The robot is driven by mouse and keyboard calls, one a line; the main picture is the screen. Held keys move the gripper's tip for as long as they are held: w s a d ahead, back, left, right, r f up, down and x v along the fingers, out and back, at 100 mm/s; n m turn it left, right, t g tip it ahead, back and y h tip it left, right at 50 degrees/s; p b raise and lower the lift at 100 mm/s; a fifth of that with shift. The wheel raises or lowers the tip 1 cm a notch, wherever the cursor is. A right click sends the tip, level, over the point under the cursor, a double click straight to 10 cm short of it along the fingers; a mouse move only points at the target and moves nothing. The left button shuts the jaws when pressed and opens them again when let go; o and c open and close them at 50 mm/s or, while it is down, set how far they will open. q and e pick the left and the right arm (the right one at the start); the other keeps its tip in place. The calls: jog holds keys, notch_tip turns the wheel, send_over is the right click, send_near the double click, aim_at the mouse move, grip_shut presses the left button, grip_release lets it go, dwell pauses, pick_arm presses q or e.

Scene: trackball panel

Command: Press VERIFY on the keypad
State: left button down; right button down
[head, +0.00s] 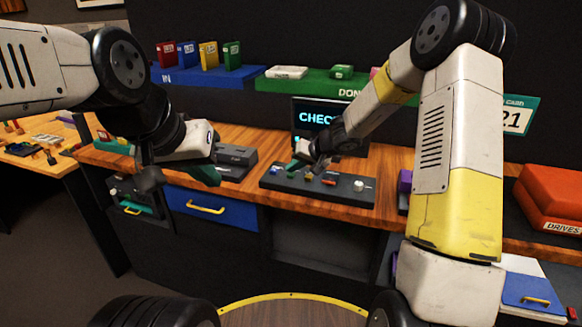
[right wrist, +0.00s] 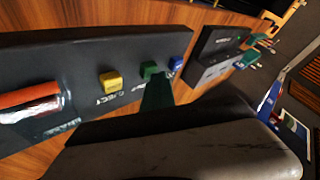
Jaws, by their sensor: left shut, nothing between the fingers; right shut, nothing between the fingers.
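The dark keypad panel (head: 335,194) lies on the wooden bench, with small coloured buttons along it. In the right wrist view the panel (right wrist: 60,60) carries a yellow button (right wrist: 110,81), a green button (right wrist: 149,69) and a blue button (right wrist: 176,63). The label by the yellow one seems to read REJECT; the label by the green one is partly hidden. My right gripper (head: 296,164) is shut and empty over the panel's left part. Its green fingertip (right wrist: 157,93) is at the green button; contact cannot be told. My left gripper (head: 207,176) is shut and empty, left of the panel.
A screen (head: 316,117) reading "CHEC", partly covered by my right arm, stands behind the panel. A dark grey device (head: 236,157) sits left of the panel. A white ball (head: 358,184) and a red-orange bar (right wrist: 30,99) are on the panel. Shelves with coloured binders are behind.

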aim_at(293, 175)
jog(key=shift+r, duration=0.75)
jog(key=shift+r, duration=0.1)
jog(key=shift+r, duration=2.4)
